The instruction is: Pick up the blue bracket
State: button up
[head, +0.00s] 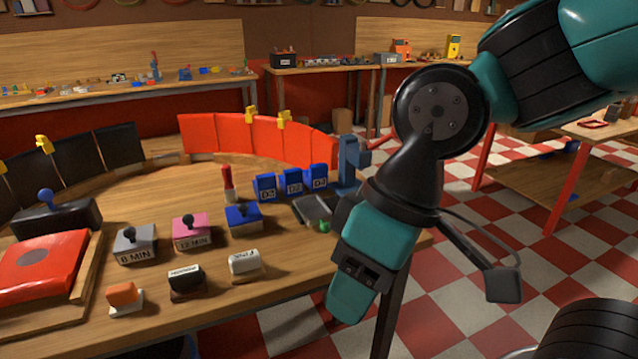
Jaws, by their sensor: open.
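A blue-grey upright piece (348,160) with a short arm jutting to the right is the thing that looks most like the blue bracket. It stands at the right end of the curved wooden bench (150,185), and its lower part is partly hidden by my arm. My gripper (350,300) hangs at the bench's right front edge, in front of the piece and below it in the picture. It appears apart from the piece. The jaws are open, with nothing seen between them, though their inner faces are turned from view.
Blue blocks marked with D and numbers (292,183) stand just left of the upright piece, with a dark grey tray (313,208) in front. A red-and-white stick (228,183), a blue stamp (243,217) and red panels (262,138) are near. Checkered floor (450,300) is open at right.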

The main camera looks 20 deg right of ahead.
aim_at(315, 178)
jog(key=u, duration=0.4)
jog(key=i, duration=1.35)
jog(key=z, duration=0.3)
